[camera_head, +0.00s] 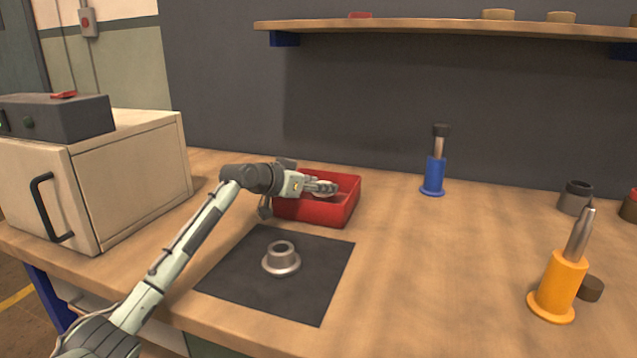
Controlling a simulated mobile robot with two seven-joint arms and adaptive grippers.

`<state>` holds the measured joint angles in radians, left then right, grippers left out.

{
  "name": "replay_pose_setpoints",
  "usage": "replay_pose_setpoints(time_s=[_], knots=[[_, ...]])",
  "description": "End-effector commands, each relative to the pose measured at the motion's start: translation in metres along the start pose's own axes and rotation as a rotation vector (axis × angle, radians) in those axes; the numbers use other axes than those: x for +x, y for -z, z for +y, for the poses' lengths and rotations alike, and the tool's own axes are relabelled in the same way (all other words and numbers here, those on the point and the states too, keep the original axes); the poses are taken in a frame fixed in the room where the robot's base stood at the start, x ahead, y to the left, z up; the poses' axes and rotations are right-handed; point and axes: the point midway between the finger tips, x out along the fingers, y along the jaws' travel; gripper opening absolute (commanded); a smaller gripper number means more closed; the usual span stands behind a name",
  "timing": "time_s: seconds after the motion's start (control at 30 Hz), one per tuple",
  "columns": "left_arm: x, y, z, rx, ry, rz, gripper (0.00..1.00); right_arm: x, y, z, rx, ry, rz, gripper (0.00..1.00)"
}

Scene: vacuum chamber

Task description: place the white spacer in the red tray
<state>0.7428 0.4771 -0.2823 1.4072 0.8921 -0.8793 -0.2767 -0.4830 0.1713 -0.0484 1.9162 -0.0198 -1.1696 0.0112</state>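The red tray (333,213) stands on the bench behind the dark mat. My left gripper (326,186) reaches in from the left, with its fingers over the tray's opening. A pale, rounded piece (325,194), likely the white spacer, shows just under the fingertips, inside the tray's outline. It is small and partly covered by the fingers. I cannot tell whether the fingers hold it or whether it rests on the tray floor. My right gripper is not in view.
A grey flanged ring (281,262) sits on the dark mat (315,291). A blue holder (434,175) and an orange holder (558,285) stand upright at the right, near a dark grey cup (575,197). A beige cabinet (130,175) stands left. The bench middle is clear.

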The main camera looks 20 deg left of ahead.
Motion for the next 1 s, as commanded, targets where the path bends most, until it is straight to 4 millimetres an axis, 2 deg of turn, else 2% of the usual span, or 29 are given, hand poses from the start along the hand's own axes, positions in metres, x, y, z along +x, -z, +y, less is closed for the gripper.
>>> replay_pose_setpoints(time_s=[0.07,0.1,0.27,0.57,0.7,0.77,1.0], knots=[[0.0,0.0,0.0,0.0,0.0,0.001,0.19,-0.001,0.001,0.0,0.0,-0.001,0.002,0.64],[0.0,0.0,0.0,0.0,0.0,0.0,0.48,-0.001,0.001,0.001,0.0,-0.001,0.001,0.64],[0.0,0.0,0.0,0.0,0.0,0.0,0.67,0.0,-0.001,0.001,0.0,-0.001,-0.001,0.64],[0.0,0.001,0.0,0.001,0.001,0.001,0.67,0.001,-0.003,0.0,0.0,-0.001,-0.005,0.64],[-0.005,0.014,-0.001,0.002,0.001,0.004,0.67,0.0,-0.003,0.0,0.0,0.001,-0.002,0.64],[-0.015,0.011,-0.001,0.003,0.002,0.001,0.67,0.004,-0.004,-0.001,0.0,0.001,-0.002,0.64],[-0.069,0.01,-0.001,0.005,0.003,0.0,0.67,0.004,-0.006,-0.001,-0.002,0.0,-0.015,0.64]])
